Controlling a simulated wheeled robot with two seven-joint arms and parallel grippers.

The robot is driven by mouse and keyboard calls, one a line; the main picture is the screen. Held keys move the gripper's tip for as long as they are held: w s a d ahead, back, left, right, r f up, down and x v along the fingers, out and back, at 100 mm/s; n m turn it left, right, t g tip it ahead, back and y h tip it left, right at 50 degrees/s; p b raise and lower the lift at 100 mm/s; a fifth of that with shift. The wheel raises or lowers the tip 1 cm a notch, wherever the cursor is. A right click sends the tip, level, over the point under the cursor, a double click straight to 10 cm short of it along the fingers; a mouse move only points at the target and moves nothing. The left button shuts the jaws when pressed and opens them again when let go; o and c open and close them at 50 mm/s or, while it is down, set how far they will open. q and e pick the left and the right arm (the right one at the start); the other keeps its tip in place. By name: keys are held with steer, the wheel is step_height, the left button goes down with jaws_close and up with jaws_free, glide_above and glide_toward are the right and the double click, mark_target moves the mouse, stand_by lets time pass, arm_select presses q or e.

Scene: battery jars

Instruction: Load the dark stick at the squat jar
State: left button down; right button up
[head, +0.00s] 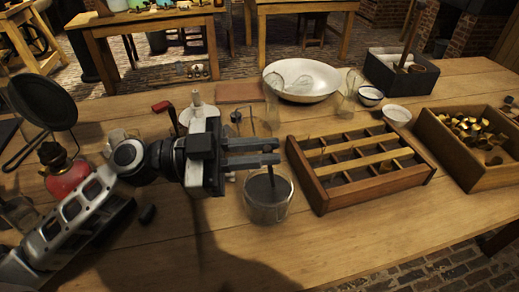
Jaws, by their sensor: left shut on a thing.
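The squat jar (268,211) is a wide clear glass jar standing on the wooden table, left of the divided wooden tray. My left gripper (276,152) reaches in from the left over the jar's mouth, with its fingers pointing right. It is shut on the dark stick (271,177), a thin dark rod that hangs upright below the fingers and into the jar's opening. The stick's upper part is hidden by the fingers. I cannot tell whether its lower end touches the bottom. My right gripper is not in view.
The divided wooden tray (319,199) stands close right of the jar. A crate of brass pieces (462,176) is at far right. A white basin (301,91) and tall glass jars (347,95) stand behind. A red lamp (66,179) is at left. The front table is clear.

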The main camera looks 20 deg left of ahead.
arm_select(q)
steer(key=shift+f, duration=0.1)
stand_by(0.4)
step_height(320, 180, up, 7)
steer(key=p, duration=0.3)
stand_by(0.5)
stand_by(0.5)
